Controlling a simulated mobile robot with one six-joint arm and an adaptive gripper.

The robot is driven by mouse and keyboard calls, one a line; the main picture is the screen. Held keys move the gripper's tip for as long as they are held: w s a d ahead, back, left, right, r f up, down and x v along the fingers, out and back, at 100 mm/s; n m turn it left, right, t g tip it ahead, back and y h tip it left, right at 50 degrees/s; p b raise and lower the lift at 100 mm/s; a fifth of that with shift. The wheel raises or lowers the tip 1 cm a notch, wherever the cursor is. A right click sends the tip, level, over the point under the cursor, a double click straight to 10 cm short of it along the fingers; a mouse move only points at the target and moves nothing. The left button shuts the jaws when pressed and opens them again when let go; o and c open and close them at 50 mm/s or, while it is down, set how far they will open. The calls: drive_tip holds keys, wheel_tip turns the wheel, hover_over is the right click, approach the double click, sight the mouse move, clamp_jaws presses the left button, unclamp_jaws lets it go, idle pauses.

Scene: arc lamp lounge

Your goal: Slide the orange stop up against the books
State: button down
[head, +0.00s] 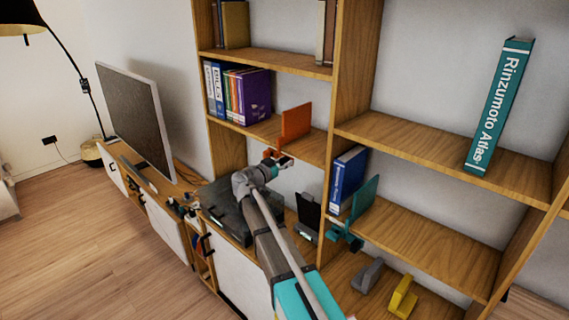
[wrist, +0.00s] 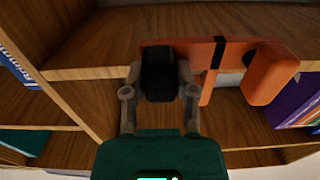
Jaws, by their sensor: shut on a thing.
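The orange stop (head: 296,121) stands upright on the middle-left shelf, to the right of the row of books, with a small gap of bare shelf between. A thick purple book (head: 255,93) is at the right end of that row. In the wrist view, the orange stop (wrist: 271,74) stretches across the upper part, and the purple book (wrist: 297,98) shows at the right edge. My gripper (head: 279,159) reaches the shelf's front edge at the stop's lower part. In the wrist view, my gripper (wrist: 160,72) is shut on the orange stop; the contact is partly hidden.
A wooden upright (head: 345,75) stands right of the stop's shelf. Below, a blue book (head: 347,180) leans near a teal stop (head: 366,195). Grey (head: 368,275) and yellow (head: 403,297) stops sit lower right. A teal atlas (head: 500,105) leans on the right shelf.

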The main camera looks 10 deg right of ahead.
drive_tip(key=w+a, duration=0.6)
drive_tip(key=w, duration=0.3)
drive_tip(key=w+a, duration=0.6)
drive_tip(key=w, duration=0.3)
drive_tip(key=shift+w+a, duration=0.2)
drive_tip(key=shift+w, duration=0.1)
drive_tip(key=shift+c, duration=2)
unclamp_jaws()
drive_tip(key=shift+s+a, duration=0.1)
drive_tip(key=shift+s, duration=0.05)
drive_tip(key=v, duration=1.1)
drive_tip(key=shift+s+a, duration=0.2)
drive_tip(key=shift+a, duration=0.1)
